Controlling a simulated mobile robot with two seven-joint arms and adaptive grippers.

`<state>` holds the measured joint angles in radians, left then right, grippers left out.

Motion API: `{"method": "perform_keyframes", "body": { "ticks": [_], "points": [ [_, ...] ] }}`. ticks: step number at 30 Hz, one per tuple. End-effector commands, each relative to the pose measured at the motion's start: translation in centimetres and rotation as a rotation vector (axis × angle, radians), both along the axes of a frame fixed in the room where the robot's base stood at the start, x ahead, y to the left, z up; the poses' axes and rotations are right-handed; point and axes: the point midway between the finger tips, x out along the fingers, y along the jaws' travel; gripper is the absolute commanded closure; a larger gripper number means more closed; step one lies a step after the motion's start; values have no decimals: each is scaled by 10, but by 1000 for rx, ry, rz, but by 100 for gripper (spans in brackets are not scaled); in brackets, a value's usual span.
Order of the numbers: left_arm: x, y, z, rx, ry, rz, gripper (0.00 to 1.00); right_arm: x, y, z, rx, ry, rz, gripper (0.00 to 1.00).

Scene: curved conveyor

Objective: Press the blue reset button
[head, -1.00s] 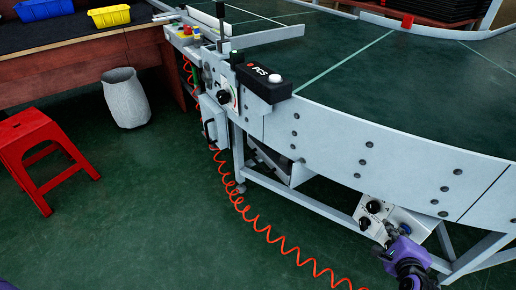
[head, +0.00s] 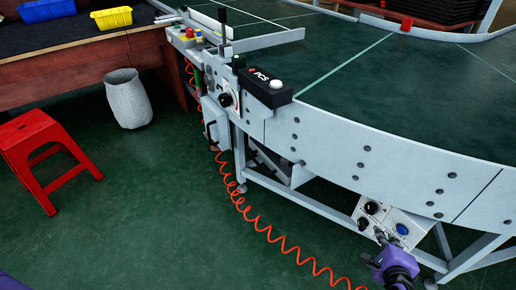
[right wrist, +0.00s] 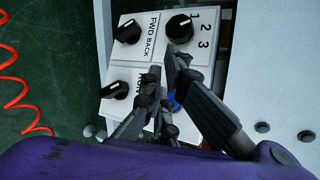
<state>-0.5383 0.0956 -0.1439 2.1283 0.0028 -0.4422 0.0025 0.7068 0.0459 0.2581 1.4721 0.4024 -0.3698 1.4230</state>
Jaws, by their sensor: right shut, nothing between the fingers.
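The blue reset button (head: 402,229) sits on the right of a pale control panel (head: 388,220) under the curved conveyor. In the right wrist view the blue button (right wrist: 173,104) is mostly hidden behind my fingers. My right gripper (head: 380,238) is shut and empty, in front of the panel's lower part, just left of and below the button in the head view. In the right wrist view my right gripper (right wrist: 166,66) has its fingertips over the panel face, near the FWD/BACK lettering. I cannot tell whether it touches the panel. My left gripper is not in view.
Black knobs (right wrist: 180,28) stick out of the panel beside my fingers. A coiled orange hose (head: 262,228) hangs left of the panel. A black PCS box (head: 262,84) with a white button sits on the conveyor edge. A red stool (head: 38,150) stands on open floor.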

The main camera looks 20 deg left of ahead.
Motion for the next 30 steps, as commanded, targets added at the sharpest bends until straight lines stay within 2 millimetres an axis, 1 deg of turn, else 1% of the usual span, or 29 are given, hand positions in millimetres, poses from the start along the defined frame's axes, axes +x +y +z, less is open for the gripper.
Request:
{"method": "perform_keyframes", "body": {
  "ticks": [1, 3, 10, 28, 30],
  "points": [
    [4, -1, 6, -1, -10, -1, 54, -4, 3, 3, 2, -1, 0, 100],
    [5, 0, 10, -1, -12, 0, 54, -10, 7, 3, 1, 0, 0, 100],
    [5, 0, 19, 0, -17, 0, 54, -25, 17, 2, 0, -1, 0, 100],
    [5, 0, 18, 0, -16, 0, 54, -26, 17, 0, 0, -1, 0, 100],
    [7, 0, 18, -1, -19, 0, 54, -26, 17, 0, 0, -1, 0, 100]
  ]
}}
